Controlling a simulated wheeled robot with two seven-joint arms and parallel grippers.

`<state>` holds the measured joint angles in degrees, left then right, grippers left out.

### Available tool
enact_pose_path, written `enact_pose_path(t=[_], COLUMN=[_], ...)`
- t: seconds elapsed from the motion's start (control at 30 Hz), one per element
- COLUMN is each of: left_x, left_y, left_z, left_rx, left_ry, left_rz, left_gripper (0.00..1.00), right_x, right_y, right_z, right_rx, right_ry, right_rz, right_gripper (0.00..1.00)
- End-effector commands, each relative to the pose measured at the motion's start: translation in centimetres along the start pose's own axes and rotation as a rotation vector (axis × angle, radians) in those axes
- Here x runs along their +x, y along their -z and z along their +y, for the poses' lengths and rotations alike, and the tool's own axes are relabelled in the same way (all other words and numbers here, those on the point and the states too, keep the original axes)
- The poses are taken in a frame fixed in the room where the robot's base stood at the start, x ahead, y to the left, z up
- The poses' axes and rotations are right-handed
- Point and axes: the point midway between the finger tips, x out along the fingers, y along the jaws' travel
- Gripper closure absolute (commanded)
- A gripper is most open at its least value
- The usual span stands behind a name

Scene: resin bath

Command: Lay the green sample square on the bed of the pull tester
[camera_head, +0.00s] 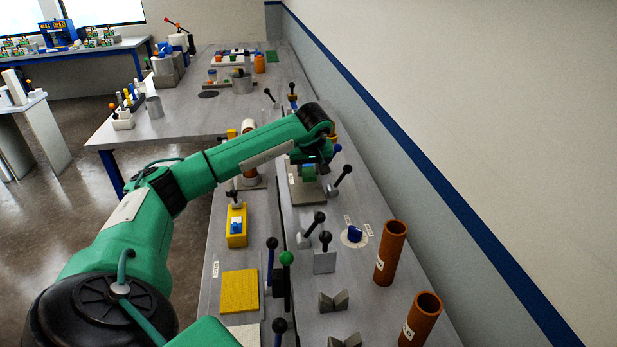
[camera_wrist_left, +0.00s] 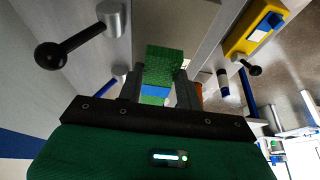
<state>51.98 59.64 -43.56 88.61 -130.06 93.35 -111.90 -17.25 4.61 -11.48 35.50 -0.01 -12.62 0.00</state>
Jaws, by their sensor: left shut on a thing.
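My left gripper (camera_head: 309,168) hangs over a pale plate (camera_head: 308,193) on the bench by the wall, below the bent green wrist. A black-knobbed lever (camera_head: 342,178) stands at the plate's right side. In the left wrist view the green sample square (camera_wrist_left: 165,62) shows as a thick green block at the two fingers, and my left gripper is shut on it. A blue patch shows just below it in that view. In the head view only a little green shows at the fingers, and I cannot tell whether the square touches the plate. My right gripper is out of view.
Several black-knobbed levers stand along the bench, one with a green knob (camera_head: 287,258). Two orange-brown tubes (camera_head: 390,253) stand at the right. A yellow square (camera_head: 240,291) lies at the front left, a yellow box (camera_head: 237,226) behind it. The wall bounds the right side.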

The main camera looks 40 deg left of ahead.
Motion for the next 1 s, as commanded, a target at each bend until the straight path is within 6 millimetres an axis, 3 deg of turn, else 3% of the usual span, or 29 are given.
enact_pose_path(t=[0.4,0.73,0.77,0.87,1.0], left_x=[3.7,4.1,4.1,4.0,4.0], left_y=[-1.6,-1.7,-1.7,-1.7,-1.7], left_z=[0.0,0.0,0.0,0.0,0.0], left_rx=[-0.001,0.000,0.000,0.000,0.000], left_ry=[0.001,0.000,0.000,0.000,0.000], left_rz=[-0.001,0.001,0.000,0.000,0.000], left_gripper=[0.87,0.87,0.63,0.43,0.43], right_x=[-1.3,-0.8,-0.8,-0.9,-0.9], right_y=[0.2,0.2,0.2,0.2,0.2], right_z=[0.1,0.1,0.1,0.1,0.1], right_rx=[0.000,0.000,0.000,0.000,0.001], right_ry=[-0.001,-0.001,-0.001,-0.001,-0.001], right_rz=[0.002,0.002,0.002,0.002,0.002], right_gripper=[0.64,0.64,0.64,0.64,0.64])
